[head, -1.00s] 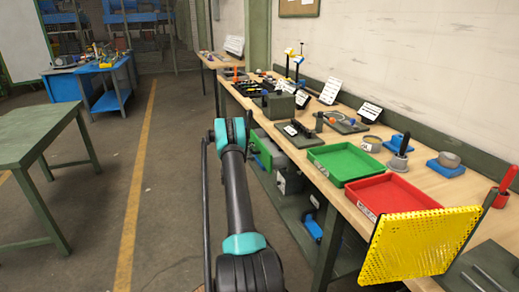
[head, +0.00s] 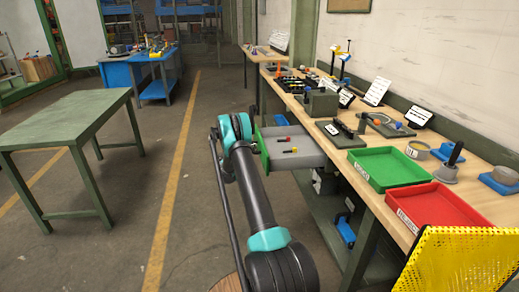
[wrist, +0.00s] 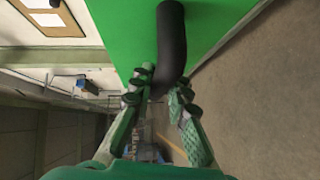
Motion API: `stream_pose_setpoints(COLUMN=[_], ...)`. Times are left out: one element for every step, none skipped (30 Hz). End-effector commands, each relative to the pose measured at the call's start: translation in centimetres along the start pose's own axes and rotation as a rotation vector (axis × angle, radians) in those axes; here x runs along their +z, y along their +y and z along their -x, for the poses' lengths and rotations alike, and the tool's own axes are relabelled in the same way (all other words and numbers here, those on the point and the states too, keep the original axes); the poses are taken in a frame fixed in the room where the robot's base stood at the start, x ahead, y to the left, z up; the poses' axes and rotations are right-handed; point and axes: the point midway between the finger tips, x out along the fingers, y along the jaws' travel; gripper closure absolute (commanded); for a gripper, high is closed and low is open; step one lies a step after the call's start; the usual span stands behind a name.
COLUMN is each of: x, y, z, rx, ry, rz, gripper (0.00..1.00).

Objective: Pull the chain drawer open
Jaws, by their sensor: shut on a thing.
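The chain drawer (head: 308,158) is a grey box with a green front, sticking out to the left from under the workbench. Small items with red and yellow parts lie in it. In the wrist view the green front (wrist: 228,22) fills the top, with a black curved handle (wrist: 171,38) on it. My gripper (wrist: 163,97) has its two fingers on either side of the handle's lower end and is shut on it. In the head view my arm hides the gripper and the handle.
The workbench (head: 345,180) carries a green tray (head: 388,167), a red tray (head: 440,208) and fixtures. A yellow perforated panel (head: 455,262) stands at the lower right. A green table (head: 70,118) is at the left, with open floor between it and my arm.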

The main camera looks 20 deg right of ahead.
Motion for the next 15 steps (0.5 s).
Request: stream_pose_setpoints(x=[-0.25, -0.33, -0.43, -0.49, -0.53, -0.56, -0.58, -0.59, -0.6, -0.6, -0.6, -0.6, -0.6, -0.6, -0.6], y=[-0.1, -0.12, -0.15, -0.17, -0.17, -0.18, -0.19, -0.19, -0.19, -0.19, -0.19, -0.19, -0.19, -0.19, -0.19], z=[0.22, 0.31, 0.41, 0.47, 0.51, 0.55, 0.57, 0.58, 0.58, 0.58, 0.58, 0.58, 0.57, 0.57, 0.57], rx=[-0.001, -0.001, 0.0, 0.0, 0.0, 0.0, 0.0, 0.0, 0.0, 0.0, 0.0, 0.0, 0.0, 0.0, 0.0], ry=[0.0, 0.0, 0.0, 0.0, 0.0, 0.0, 0.0, 0.0, 0.0, 0.0, 0.0, 0.0, 0.0, 0.0, 0.0], rz=[-0.001, -0.001, -0.001, -0.001, -0.001, -0.001, -0.001, -0.001, 0.0, 0.0, 0.0, 0.0, 0.0, 0.0, 0.0], gripper=[1.0, 1.0, 1.0, 1.0, 1.0, 1.0, 1.0, 1.0, 1.0, 1.0, 1.0, 1.0, 1.0, 1.0, 1.0])
